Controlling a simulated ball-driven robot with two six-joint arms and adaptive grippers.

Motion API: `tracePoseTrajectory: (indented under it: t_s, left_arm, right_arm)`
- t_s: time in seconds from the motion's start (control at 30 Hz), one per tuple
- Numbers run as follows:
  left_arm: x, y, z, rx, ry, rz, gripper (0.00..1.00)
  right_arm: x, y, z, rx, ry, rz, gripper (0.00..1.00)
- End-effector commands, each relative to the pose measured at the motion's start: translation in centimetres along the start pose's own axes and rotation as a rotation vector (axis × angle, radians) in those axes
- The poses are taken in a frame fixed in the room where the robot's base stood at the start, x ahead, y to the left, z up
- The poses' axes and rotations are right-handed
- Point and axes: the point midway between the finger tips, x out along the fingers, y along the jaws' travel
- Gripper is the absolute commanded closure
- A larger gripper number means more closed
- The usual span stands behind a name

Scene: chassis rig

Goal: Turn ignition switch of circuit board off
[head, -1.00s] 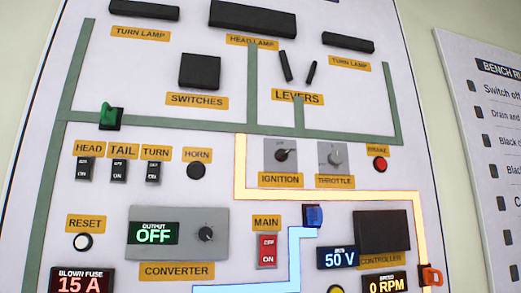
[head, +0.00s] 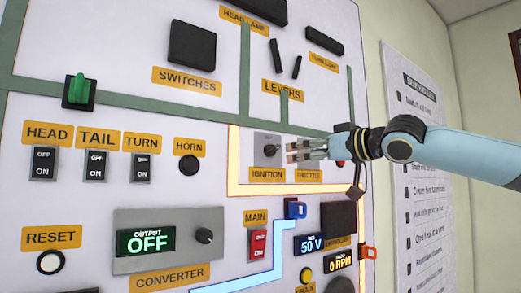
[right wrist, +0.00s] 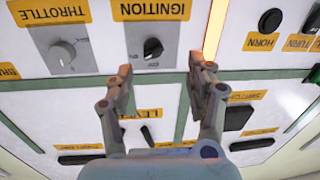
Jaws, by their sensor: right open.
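The ignition switch (head: 270,150) is a small black knob on a grey plate above an orange IGNITION label (head: 267,174). In the right wrist view the ignition knob (right wrist: 152,48) shows upside down, just beyond and between the fingertips. My right gripper (head: 303,150) comes in from the right and is open and empty, in front of the throttle area just right of the ignition knob. The right wrist view shows its two fingers (right wrist: 165,75) spread apart, with no visible contact on the knob. My left gripper is not in view.
The throttle knob (right wrist: 62,54) sits beside the ignition plate, partly hidden by my gripper in the head view. A horn button (head: 189,165), main switch (head: 258,244), blue connector (head: 295,208) and converter knob (head: 204,236) are nearby. Levers (head: 277,53) stand above.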

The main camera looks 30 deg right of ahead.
Motion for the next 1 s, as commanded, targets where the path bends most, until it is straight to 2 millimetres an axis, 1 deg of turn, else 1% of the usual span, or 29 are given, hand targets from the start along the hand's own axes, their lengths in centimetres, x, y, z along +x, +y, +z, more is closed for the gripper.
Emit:
tracePoseTrajectory:
  t_s: [0.03,0.1,0.23,0.3,0.47,0.57,0.63,0.77,1.0]
  left_arm:
    - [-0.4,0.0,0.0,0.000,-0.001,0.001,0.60]
    - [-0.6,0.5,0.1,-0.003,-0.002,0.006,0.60]
    - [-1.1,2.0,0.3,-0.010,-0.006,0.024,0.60]
    - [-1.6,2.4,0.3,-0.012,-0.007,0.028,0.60]
    - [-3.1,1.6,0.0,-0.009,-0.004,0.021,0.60]
    - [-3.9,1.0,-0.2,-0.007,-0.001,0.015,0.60]
    - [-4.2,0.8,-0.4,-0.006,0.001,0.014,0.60]
    - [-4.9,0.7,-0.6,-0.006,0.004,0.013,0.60]
    - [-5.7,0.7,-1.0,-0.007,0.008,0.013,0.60]
  right_arm:
    - [-0.2,0.4,-1.4,-0.017,0.010,0.008,0.44]
    - [-0.3,0.5,-2.3,-0.025,0.020,0.012,0.44]
    - [0.0,0.8,-2.6,-0.018,0.029,0.016,0.44]
    - [0.4,0.9,-2.7,-0.015,0.030,0.019,0.44]
    - [1.7,0.8,-2.9,-0.011,0.032,0.017,0.44]
    - [2.7,0.5,-2.8,-0.014,0.029,0.009,0.44]
    - [3.7,0.7,-2.8,-0.013,0.030,0.014,0.44]
    - [5.6,0.5,-2.7,-0.014,0.028,0.009,0.44]
    - [9.1,0.7,-2.7,-0.017,0.026,0.012,0.44]
